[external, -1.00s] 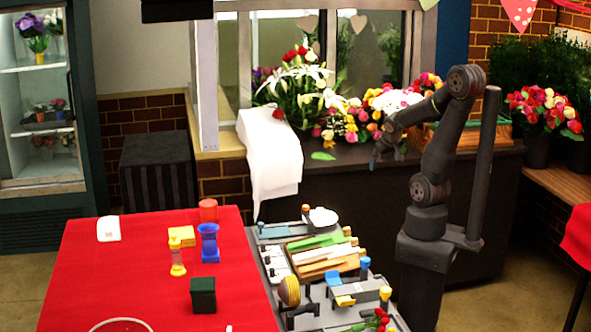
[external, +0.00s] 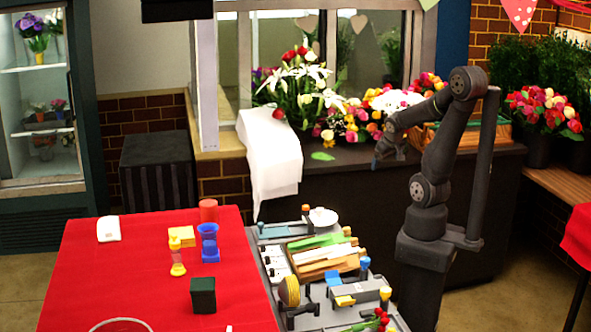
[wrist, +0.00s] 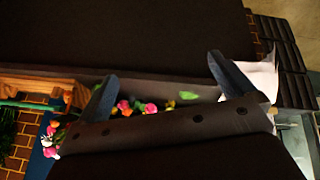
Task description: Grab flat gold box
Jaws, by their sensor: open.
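A flat yellow-gold box (external: 182,235) lies on the red-covered table (external: 110,270), behind a small clear bottle with a yellow base and left of a blue holder. My gripper (external: 389,152) is far to its right and higher, in front of the dark flower counter. In the wrist view, my gripper (wrist: 160,85) has its two fingers spread wide with nothing between them. The gold box is not in the wrist view.
Near the box stand the blue holder (external: 208,243), a red cup (external: 208,210), the clear bottle (external: 177,262) and a dark green box (external: 203,295). A grey tool station (external: 262,250) with wrapping rolls stands between my arm and the table. The table's left side is mostly bare.

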